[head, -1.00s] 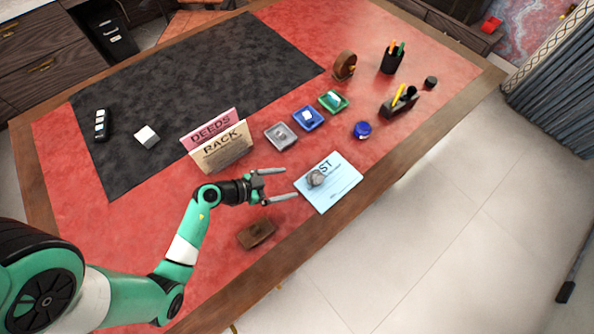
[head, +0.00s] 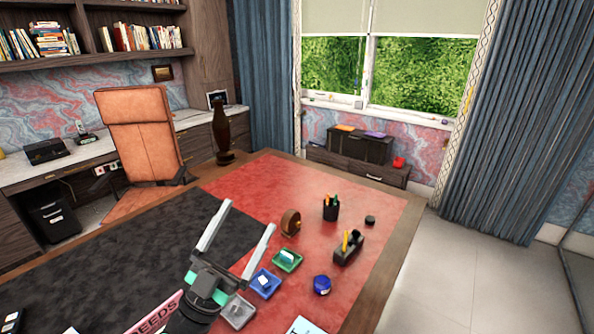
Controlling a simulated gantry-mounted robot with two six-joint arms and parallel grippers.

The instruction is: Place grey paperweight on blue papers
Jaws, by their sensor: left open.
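A corner of the light blue papers (head: 303,327) shows at the bottom edge of the head view; the rest is cut off. The grey paperweight is out of view now. My left gripper (head: 249,218) is raised above the desk, left of the trays, with its two fingers spread wide and nothing between them. It is well clear of the papers. My right gripper is not in view.
Grey (head: 237,324), blue (head: 262,294) and green (head: 287,270) trays line the red desk top. A blue jar (head: 322,285), pen cup (head: 331,207), pen holder (head: 347,249) and brown wheel (head: 291,223) stand beyond. The pink sign (head: 155,315) is at lower left.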

